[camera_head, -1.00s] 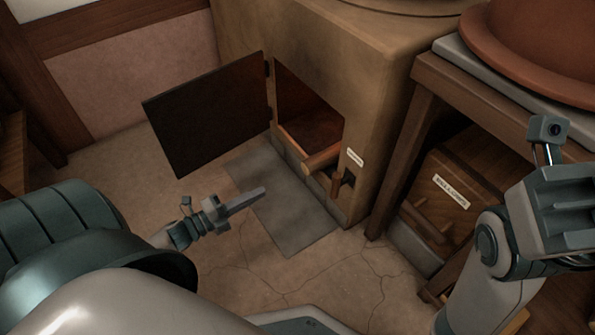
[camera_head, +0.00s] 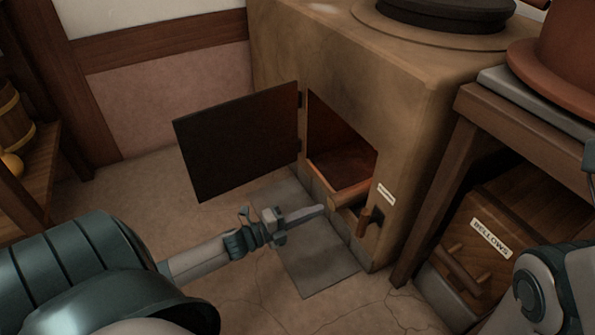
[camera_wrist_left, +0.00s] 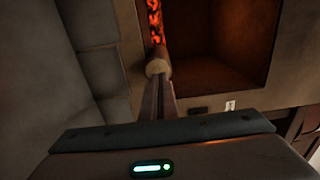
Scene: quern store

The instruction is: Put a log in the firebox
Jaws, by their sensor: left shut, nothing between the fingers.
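The firebox (camera_head: 343,165) is a dark square opening low in the tan stove, with its dark door (camera_head: 240,140) swung open to the left. A short log (camera_head: 347,199) lies at the opening's lower right, its near end sticking out over the sill. My left gripper (camera_head: 322,209) is shut and empty, its fingertips just in front of the log's end. In the left wrist view the log's round end (camera_wrist_left: 158,67) shows right beyond the fingertips (camera_wrist_left: 159,84), with glowing embers (camera_wrist_left: 155,20) behind it. I cannot tell whether the tips touch the log. My right gripper is outside the frame.
At right, a bellows box (camera_head: 480,240) sits under a wooden bench (camera_head: 520,120). A shelf (camera_head: 40,170) stands at left.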

